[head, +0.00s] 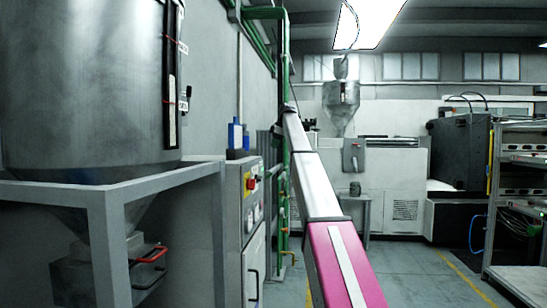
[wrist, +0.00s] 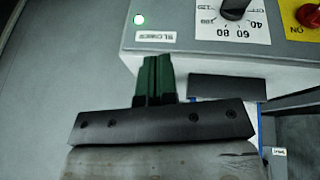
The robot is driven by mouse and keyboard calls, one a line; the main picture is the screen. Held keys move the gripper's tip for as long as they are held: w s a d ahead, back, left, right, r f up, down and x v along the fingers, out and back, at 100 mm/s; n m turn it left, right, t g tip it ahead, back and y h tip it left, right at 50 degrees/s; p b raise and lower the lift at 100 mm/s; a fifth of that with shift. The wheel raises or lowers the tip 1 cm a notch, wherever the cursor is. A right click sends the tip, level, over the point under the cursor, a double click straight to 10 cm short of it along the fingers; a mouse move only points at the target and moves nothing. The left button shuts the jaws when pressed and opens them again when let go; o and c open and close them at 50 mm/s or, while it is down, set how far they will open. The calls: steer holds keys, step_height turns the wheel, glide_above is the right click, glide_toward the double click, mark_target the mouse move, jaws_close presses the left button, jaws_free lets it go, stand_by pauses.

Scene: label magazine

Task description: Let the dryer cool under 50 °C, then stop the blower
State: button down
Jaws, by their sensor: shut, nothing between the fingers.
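In the wrist view, the grey control panel (wrist: 185,25) fills the top. A red button on a yellow plate (wrist: 310,14) is cut off at the top right. My gripper (wrist: 157,62) has its green fingers shut and empty, just below the panel edge in the picture; contact cannot be told. In the head view, the control cabinet (head: 250,205) stands left of my arm. No temperature reading is legible.
A large metal hopper (head: 85,85) on a grey frame (head: 150,180) stands at the left of the head view. A grey shelf rack (head: 515,210) stands at the right. The floor (head: 425,275) between is clear.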

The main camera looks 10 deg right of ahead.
glide_above(272, 173)
steer(key=a, duration=0.2)
step_height(272, 173, down, 8)
steer(key=f, duration=0.1)
steer(key=shift+d+f, duration=0.55)
steer(key=shift+f, duration=0.25)
steer(key=shift+d+f, duration=0.55)
steer(key=shift+f, duration=0.2)
steer(key=shift+d+f+y, duration=0.2)
steer(key=shift+y, duration=0.1)
